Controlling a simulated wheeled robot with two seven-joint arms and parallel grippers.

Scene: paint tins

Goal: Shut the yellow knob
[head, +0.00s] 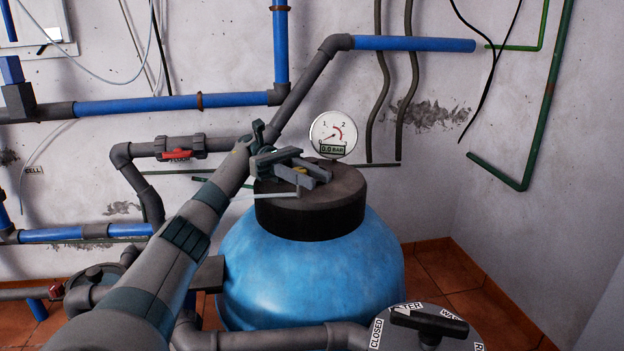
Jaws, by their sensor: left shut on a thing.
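My left gripper (308,172) comes in from the left and sits over the cap. Its fingers are shut on the yellow knob and hide most of it, so I cannot tell how far it is turned. My right gripper is not in view.
The blue tank (310,275) has a black cap (320,215). A pressure gauge (333,134) reading 0.0 bar stands just behind the gripper. A red valve handle (176,154) is on the wall pipe. A black-handled valve (430,322) labelled CLOSED is at lower right.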

